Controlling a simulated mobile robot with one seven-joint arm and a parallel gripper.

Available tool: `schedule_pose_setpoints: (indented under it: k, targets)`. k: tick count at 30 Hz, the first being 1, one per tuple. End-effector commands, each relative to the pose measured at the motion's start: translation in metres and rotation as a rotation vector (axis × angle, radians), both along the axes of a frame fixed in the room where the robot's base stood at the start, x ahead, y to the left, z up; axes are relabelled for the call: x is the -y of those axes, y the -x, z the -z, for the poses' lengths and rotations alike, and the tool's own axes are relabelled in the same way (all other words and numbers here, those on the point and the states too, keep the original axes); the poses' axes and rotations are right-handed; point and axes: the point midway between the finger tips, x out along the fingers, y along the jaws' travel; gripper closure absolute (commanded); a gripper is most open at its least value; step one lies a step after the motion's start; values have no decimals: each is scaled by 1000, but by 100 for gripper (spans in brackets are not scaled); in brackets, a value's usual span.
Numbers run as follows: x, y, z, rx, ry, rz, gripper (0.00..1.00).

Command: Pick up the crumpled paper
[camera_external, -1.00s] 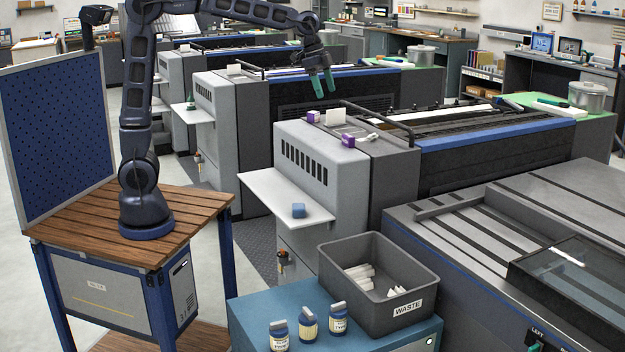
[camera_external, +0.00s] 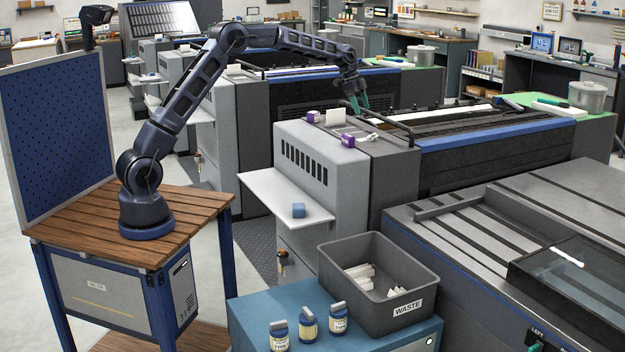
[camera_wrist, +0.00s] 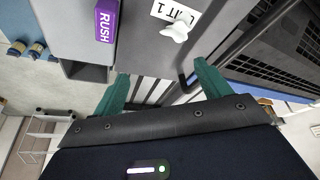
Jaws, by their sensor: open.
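In the wrist view a small white crumpled paper (camera_wrist: 176,31) lies on a grey machine top, beside and partly over a white card reading "UNIT 1" (camera_wrist: 166,12). In the external view a small white lump that looks like it (camera_external: 368,138) lies on the near press's grey top, right of a purple box (camera_external: 347,141). My gripper (camera_external: 358,107) is above the back of that press top. In the wrist view its green fingers (camera_wrist: 162,76) are spread, with nothing between them, and the paper is beyond the fingertips, not touched.
A purple box marked "RUSH" (camera_wrist: 104,20) is left of the paper. A black rail (camera_external: 392,124) runs along the press top. A second purple box (camera_external: 313,116) and a white card (camera_external: 335,117) stand nearby. A grey bin marked "WASTE" (camera_external: 410,277) holds white scraps.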

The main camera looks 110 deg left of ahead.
Motion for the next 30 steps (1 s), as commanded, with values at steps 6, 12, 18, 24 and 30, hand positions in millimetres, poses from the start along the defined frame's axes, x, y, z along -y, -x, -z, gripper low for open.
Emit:
schedule_pose_setpoints:
  k: [6,12,18,24,30]
  targets:
    - [-34,11,19,14,2,3,24]
    - [-34,6,34,13,3,6,24]
    - [-31,-5,60,13,3,6,24]
    - [-31,-10,74,13,2,4,24]
    - [-30,-16,91,12,3,4,24]
